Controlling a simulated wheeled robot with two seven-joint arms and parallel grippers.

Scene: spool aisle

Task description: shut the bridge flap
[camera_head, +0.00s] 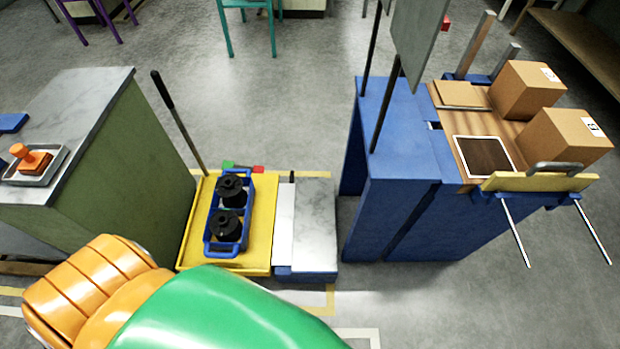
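No part is plainly marked as the bridge flap. A pale flat plate (284,228) lies between the yellow platform (262,235) and a low marble-topped block (314,222); it may be the flap. It looks level, and I cannot tell whether it is hinged or latched. The yellow platform carries a blue tote (222,248) with two black spools (229,226) in it. A dark push handle (178,120) rises at the platform's far left corner. Neither of my grippers is in view.
A green cabinet (140,165) stands left, with a tray (55,166) holding an orange stamp-like object. A blue stand (395,190) at right has dark posts and a grey panel (418,35). Cardboard boxes (530,90) sit beside it. Open floor (290,100) lies behind the platform.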

